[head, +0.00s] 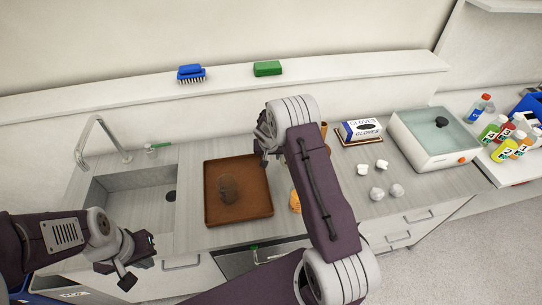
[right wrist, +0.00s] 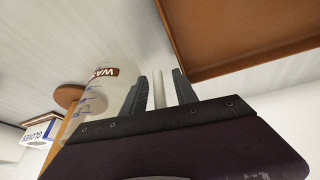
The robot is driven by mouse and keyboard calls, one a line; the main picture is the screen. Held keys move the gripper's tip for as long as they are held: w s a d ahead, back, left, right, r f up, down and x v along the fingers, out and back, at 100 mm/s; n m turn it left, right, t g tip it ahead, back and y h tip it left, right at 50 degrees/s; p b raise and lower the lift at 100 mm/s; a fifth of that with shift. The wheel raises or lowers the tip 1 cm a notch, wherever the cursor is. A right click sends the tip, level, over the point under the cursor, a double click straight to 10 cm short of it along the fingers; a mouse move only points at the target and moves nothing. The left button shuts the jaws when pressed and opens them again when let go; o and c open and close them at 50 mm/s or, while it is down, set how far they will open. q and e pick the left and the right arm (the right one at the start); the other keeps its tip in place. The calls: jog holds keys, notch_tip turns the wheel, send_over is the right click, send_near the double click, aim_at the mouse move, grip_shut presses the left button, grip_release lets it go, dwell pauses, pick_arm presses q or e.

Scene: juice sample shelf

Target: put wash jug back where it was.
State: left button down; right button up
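The wash jug (right wrist: 105,88) is a pale, translucent jug with a brown label reading "WAS…" and blue marks, in the right wrist view. It is beside my right gripper (right wrist: 160,75). The two dark fingers are apart, with a slim white upright part between them, which looks like the jug's handle. Small gaps seem to show on both sides of it. In the head view my right gripper (head: 263,155) is by the tray's far right corner, and my arm hides the jug. My left gripper (head: 118,275) is at the lower left, away from the jug; its opening is unclear.
A brown tray (head: 265,210) with a dark patch lies mid-counter, right of the sink (head: 130,184). A brown round disc (right wrist: 68,97) lies beyond the jug. The glove box (head: 361,130), small white pieces (head: 377,193) and a pale glass-topped device (head: 437,135) stand to the right.

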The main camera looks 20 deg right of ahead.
jog(key=shift+r+p, duration=0.3)
jog(key=shift+p, duration=0.05)
jog(key=b+v, duration=0.1)
jog(key=v, duration=1.1)
jog(key=s+a+f+n+g+y+b, duration=0.1)
jog(key=s+a, duration=0.3)
jog(key=s, duration=0.8)
jog(key=s+a+f+n+g+y+b, duration=0.1)
jog(key=s+a+n+b, duration=0.1)
jog(key=s, duration=1)
jog(key=shift+a+f+n+g+y, duration=0.15)
jog(key=shift+a+n+g+y, duration=0.2)
jog(key=shift+a+n, duration=0.7)
jog(key=shift+w+a+m, duration=0.1)
jog(key=shift+a+m, duration=0.1)
jog(key=shift+m, duration=0.05)
